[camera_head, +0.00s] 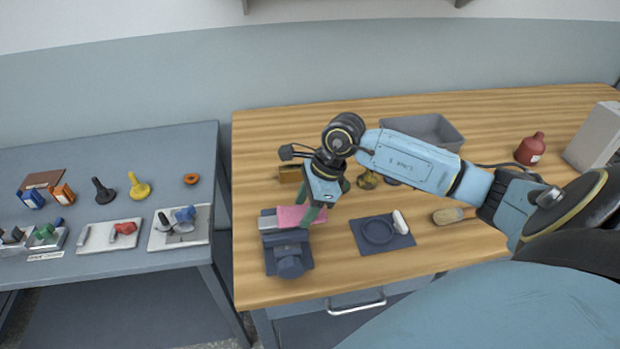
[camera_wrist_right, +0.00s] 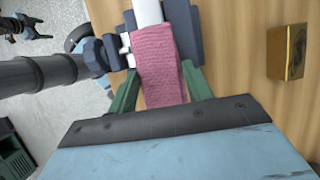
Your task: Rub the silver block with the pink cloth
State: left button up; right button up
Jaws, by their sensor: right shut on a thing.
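The pink cloth (camera_head: 290,216) lies over part of the silver block (camera_head: 267,222), which sits in a dark grey-blue vise (camera_head: 289,262) on the wooden table. The right wrist view shows the cloth (camera_wrist_right: 158,60) stretching from between my fingers up to the pale block (camera_wrist_right: 147,12). My right gripper (camera_head: 309,214) is shut on the cloth, its green fingers on either side of it (camera_wrist_right: 158,92). The covered part of the block is hidden. My left gripper is in neither view.
A brass block (camera_head: 290,174) stands just behind the vise, also in the right wrist view (camera_wrist_right: 287,52). A dark tray with a round dish (camera_head: 378,231) lies to the right. A grey bin (camera_head: 440,130) and a red bottle (camera_head: 530,149) stand farther back. A grey side table (camera_head: 110,267) holds several parts.

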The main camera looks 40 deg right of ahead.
notch_tip(320, 180, up, 2)
jog(key=shift+r, duration=0.2)
jog(key=shift+w+a+r+p, duration=0.1)
jog(key=shift+r+p, duration=0.8)
jog(key=shift+r, duration=0.05)
jog(key=shift+r+p, duration=1)
jog(key=shift+r, duration=0.9)
jog(key=shift+a+f, duration=0.1)
